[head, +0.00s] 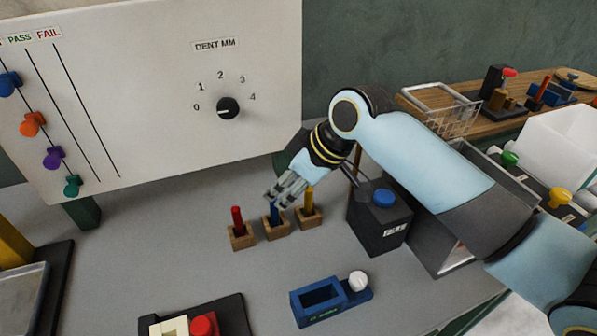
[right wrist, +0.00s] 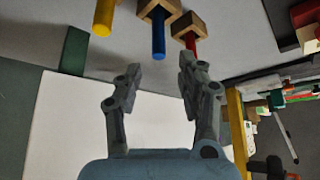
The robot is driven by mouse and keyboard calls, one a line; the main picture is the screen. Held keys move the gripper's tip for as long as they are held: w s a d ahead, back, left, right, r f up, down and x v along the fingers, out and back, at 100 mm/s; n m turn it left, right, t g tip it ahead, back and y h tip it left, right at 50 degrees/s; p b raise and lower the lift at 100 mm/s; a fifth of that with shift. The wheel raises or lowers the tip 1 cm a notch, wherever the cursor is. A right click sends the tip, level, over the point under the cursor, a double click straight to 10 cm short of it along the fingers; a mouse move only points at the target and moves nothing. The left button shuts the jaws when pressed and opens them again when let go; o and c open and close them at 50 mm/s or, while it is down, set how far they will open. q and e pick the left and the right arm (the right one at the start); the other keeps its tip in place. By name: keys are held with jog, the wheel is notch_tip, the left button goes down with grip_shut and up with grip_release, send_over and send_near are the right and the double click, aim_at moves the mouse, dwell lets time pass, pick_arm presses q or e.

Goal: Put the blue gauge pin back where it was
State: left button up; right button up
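The blue gauge pin (head: 275,213) stands upright in the middle wooden block (head: 277,230) of a row of three. My right gripper (head: 277,200) is at the top of this pin. In the right wrist view the blue pin (right wrist: 158,38) lies in line with the gap between the fingers (right wrist: 160,65), which are apart and show nothing clamped. I cannot tell whether a finger touches the pin. A red pin (head: 237,218) stands in the left block and a yellow pin (head: 309,196) in the right block. My left gripper is not in view.
A dark box with a blue button (head: 384,198) stands right of the pins, beneath my right arm. A blue fixture (head: 319,300) lies in front. A white panel with a dial (head: 228,108) stands behind. The grey table between pins and fixture is clear.

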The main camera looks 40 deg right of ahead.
jog(key=v, duration=0.6)
jog(key=shift+r, duration=0.2)
jog(key=shift+s, duration=0.1)
